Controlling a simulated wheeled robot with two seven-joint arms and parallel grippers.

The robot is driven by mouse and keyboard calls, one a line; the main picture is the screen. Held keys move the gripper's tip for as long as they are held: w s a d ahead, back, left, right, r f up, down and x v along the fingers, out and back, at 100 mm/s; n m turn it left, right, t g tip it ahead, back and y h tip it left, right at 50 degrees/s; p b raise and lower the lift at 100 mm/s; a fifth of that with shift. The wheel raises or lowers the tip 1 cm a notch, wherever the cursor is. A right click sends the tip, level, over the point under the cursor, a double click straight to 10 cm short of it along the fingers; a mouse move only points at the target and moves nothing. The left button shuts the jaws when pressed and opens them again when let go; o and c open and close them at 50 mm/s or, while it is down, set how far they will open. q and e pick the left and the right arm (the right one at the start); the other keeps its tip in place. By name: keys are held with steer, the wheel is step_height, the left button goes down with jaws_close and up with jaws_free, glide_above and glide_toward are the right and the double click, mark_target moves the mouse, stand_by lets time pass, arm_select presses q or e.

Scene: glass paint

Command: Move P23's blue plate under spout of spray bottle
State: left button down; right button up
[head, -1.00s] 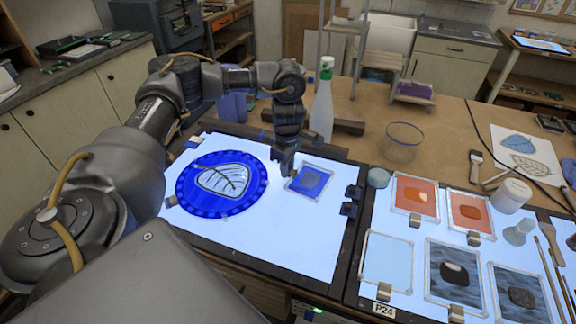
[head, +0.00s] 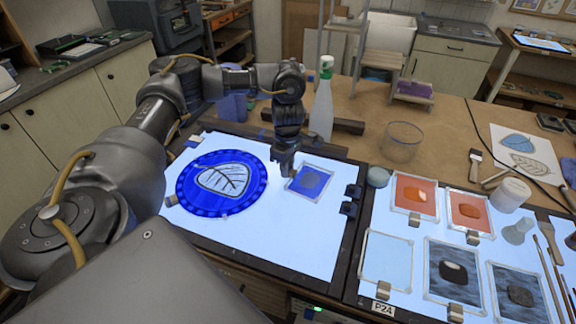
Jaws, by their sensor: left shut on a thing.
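The spray bottle (head: 321,108), white with a green head (head: 327,64), stands upright behind the panel, beyond the plate. The exact direction of its spout is hard to tell. My right gripper is not in view.
A round blue plate (head: 250,196) with a leaf design lies left of my gripper. Black clips (head: 350,208) sit on the panel's right edge. The panel labelled P24 (head: 383,310) holds several plates. A glass bowl (head: 402,142) stands behind. A dark bar (head: 347,127) lies by the bottle.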

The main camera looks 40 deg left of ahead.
arm_select(q)
steer(key=shift+f, duration=0.25)
stand_by(0.7)
steer(key=c, duration=1.1)
jaws_free()
steer(key=shift+r, duration=0.1)
step_height(320, 180, up, 11)
steer(key=shift+f, duration=0.15)
